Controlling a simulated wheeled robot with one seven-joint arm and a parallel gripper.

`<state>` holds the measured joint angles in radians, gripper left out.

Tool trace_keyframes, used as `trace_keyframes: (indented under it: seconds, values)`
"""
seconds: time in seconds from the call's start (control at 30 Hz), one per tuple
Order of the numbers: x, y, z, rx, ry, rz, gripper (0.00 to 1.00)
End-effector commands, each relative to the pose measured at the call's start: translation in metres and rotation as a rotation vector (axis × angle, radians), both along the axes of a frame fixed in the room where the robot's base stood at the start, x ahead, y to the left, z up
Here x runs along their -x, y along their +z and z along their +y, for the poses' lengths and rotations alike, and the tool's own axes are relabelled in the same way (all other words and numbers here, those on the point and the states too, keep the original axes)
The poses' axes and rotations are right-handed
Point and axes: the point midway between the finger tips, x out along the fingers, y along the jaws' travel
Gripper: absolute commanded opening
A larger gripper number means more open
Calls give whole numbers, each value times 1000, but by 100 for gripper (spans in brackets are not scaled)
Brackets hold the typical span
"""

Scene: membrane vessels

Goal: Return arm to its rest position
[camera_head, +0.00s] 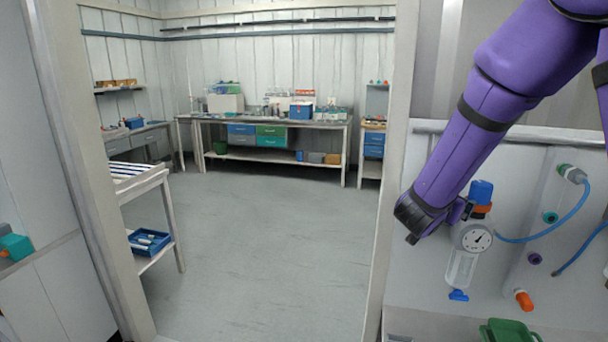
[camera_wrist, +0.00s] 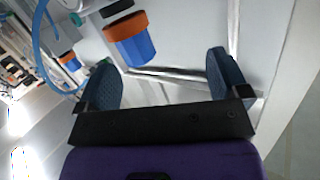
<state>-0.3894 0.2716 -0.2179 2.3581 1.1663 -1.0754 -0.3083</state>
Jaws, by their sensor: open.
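My purple arm reaches down from the upper right in the head view. My gripper (camera_head: 437,217) is at its lower end, just left of the pressure regulator (camera_head: 464,262), which has a round gauge, a clear bowl and a blue cap with an orange ring (camera_head: 481,196). In the wrist view my gripper (camera_wrist: 164,72) is open, its two dark fingers apart with nothing between them. A blue-and-orange cap (camera_wrist: 132,40) shows beyond the fingers and looks clear of them. In the head view the fingers are partly hidden.
The wall panel holds a blue hose (camera_head: 560,225), an orange-tipped fitting (camera_head: 523,300) and other ports. A green container (camera_head: 508,331) is below. A doorway post (camera_head: 394,170) stands left of my arm. The floor (camera_head: 270,235) beyond is clear, with a workbench (camera_head: 270,123) at the back.

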Motion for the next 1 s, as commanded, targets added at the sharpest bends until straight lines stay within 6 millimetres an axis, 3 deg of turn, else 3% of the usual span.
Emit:
trace_keyframes:
  seconds: [0.23, 0.47, 0.77, 1.0]
  values:
    - [7, 46, 30, -249, 340, 36, 93]
    - [50, 84, 63, -367, 629, 149, 93]
    - [149, 109, 83, -379, 884, 415, 93]
    - [243, 108, 71, -314, 923, 690, 93]
